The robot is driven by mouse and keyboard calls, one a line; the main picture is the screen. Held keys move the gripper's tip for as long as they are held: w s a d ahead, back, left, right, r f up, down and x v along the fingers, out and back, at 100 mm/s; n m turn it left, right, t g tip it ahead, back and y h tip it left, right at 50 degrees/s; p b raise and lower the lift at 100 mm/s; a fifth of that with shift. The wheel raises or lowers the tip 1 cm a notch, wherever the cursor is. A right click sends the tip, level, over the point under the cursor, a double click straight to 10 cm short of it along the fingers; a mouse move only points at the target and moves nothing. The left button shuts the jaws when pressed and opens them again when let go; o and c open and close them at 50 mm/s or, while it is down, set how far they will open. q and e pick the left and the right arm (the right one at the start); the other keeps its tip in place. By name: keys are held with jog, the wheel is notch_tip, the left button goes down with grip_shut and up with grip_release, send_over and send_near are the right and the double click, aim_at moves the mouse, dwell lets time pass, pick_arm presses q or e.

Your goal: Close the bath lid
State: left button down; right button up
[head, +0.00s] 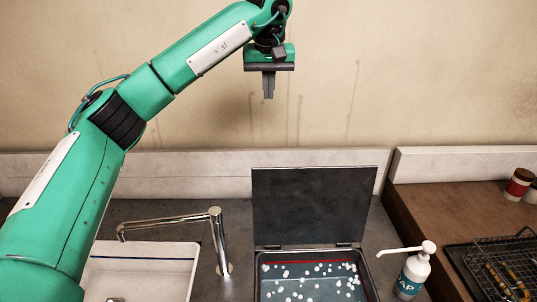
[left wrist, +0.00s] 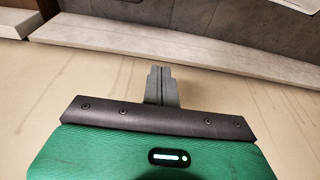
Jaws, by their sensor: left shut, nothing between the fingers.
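The bath lid (head: 313,206) is a dark flat panel standing upright, open, at the back edge of the bath. The bath (head: 257,290) is a dark rectangular basin set in the counter, with bluish liquid and several white floating bits inside. Its near part is cut off by the frame. My left gripper (head: 268,97) is shut and empty, pointing down, high above the lid in front of the wall. In the left wrist view its closed fingers (left wrist: 161,84) show with nothing between them. My right gripper is not in view.
A chrome faucet (head: 217,240) and a white sink (head: 137,284) are left of the bath. A white soap bottle (head: 413,272) stands close on its right. A brown raised counter (head: 440,215) at right holds a wire basket (head: 505,262) and a red-and-white jar (head: 518,184).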

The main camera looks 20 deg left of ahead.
pick_arm(q)
notch_tip(320, 180, down, 19)
jog(key=s+b, duration=0.2)
jog(key=b, duration=0.3)
jog(key=shift+d, duration=0.45)
jog(key=shift+s+r, duration=0.1)
jog(key=shift+s, duration=0.05)
dwell(0.4)
